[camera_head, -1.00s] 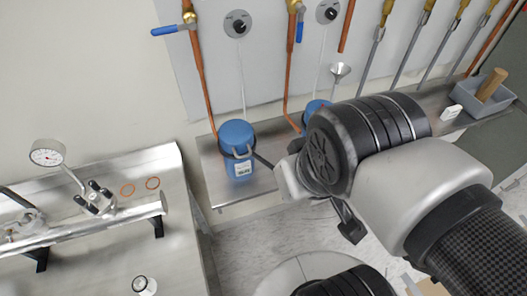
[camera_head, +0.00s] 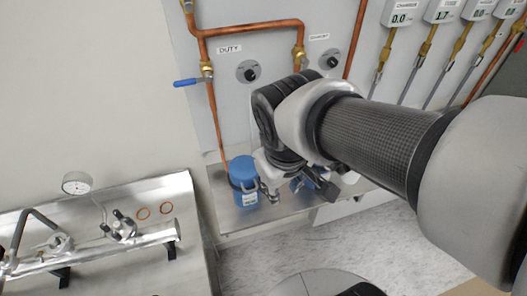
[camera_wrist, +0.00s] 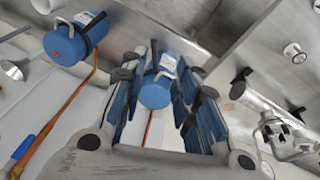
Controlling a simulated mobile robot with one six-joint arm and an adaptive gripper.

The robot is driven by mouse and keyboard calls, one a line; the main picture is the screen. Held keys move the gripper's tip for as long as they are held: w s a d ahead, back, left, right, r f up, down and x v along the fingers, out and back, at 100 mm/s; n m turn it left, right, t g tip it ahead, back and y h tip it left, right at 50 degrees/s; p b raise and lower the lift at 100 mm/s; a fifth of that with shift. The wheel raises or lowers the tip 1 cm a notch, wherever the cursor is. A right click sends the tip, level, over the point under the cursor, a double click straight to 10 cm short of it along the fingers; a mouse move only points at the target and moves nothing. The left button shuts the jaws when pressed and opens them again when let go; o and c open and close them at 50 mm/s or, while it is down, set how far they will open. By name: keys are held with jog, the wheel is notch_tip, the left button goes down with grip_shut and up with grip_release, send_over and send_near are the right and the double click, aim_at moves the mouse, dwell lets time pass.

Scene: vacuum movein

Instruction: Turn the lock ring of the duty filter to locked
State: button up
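The duty filter (camera_head: 243,168) is a blue canister with a white label, standing on the metal shelf below the DUTY sign (camera_head: 229,49). A pale handle and a dark band show near its top; I cannot tell the lock ring's position. My gripper (camera_head: 292,184) is just to its right in the head view. In the wrist view, my open gripper (camera_wrist: 165,84) has its fingers on either side of the duty filter (camera_wrist: 156,92) in the picture, and I see no clear contact. A second blue canister (camera_wrist: 75,40) is at upper left there, mostly hidden by my arm in the head view.
Copper pipes (camera_head: 212,110) and a blue valve handle (camera_head: 187,82) are on the panel above the shelf (camera_head: 235,222). A steel bench (camera_head: 185,215) with a gauge (camera_head: 76,183) stands at left, beyond a narrow gap. Floor is clear in front.

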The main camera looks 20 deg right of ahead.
jog(key=w+a+r+n+g+h+p, duration=0.1)
jog(key=w+a+r+n+p, duration=0.15)
jog(key=w+p, duration=0.3)
jog(key=shift+n, duration=0.25)
jog(key=b+x, duration=0.2)
jog(key=x, duration=0.4)
jog(key=s+b+x, duration=0.1)
jog(key=b+x, duration=0.1)
jog(key=x, duration=0.4)
jog(key=b+x, duration=0.1)
jog(key=x, duration=0.5)
jog(key=shift+s+d+f+b, duration=0.2)
jog(key=shift+d+b, duration=0.1)
jog(key=shift+b, duration=0.1)
jog(key=shift+c, duration=0.3)
grip_shut()
